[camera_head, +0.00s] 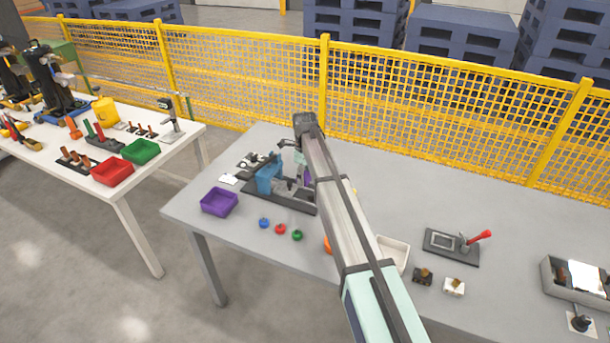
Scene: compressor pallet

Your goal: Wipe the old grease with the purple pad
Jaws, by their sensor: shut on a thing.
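My arm reaches over the grey table from the lower right, and its wrist bends down at the far end. My gripper (302,178) points down there, mostly hidden behind my own forearm. A small purple patch, the purple pad (308,175), shows at the fingers, and the gripper appears shut on it. It is over or beside the right part of a dark fixture (282,198) with a blue block (269,178) on it. Contact cannot be made out. The old grease is not visible in this view.
A purple bin (219,202) stands left of the fixture. Blue, red and green knobs (280,229) lie in front. A white tray (393,252) and a red-handled device (455,246) stand to the right. A yellow mesh fence (430,110) runs behind the table.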

